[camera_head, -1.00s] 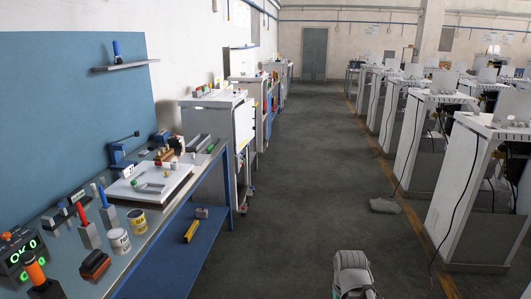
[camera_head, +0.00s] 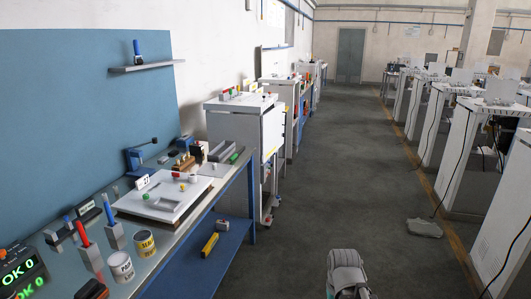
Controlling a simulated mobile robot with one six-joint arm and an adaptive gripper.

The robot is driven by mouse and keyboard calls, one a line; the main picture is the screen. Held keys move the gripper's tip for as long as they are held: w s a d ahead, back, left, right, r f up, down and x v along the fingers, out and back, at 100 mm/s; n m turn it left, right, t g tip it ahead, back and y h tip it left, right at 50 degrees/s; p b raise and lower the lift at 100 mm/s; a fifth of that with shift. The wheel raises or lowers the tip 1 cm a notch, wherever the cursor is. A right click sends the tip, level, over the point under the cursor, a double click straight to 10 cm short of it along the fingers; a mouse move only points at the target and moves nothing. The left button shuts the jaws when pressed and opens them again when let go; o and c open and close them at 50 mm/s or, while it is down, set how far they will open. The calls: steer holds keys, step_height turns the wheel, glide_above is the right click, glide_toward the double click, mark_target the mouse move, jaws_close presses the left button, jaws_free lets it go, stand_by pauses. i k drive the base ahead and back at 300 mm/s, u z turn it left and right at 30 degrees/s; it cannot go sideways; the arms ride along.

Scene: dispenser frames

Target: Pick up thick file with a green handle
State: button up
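A small green item (camera_head: 235,157) lies at the far right end of the workbench, beside a grey block. It could be a green handle, but it is too small to tell whether it belongs to a file. Handled tools stand upright in grey holders at the near end: one red (camera_head: 83,236) and one blue (camera_head: 108,213). My gripper (camera_head: 347,292) shows at the bottom edge over the floor, well right of the bench. Its fingers are mostly cut off, and I see nothing held.
The workbench (camera_head: 190,222) runs along the left wall, with a white tray (camera_head: 145,212), two cans (camera_head: 145,243) and a green-lit display (camera_head: 20,272) on it. A lower blue shelf (camera_head: 195,262) sticks out under it.

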mark_target(235, 155)
steer(key=u, duration=0.3)
steer(key=i, duration=1.45)
steer(key=u, duration=0.3)
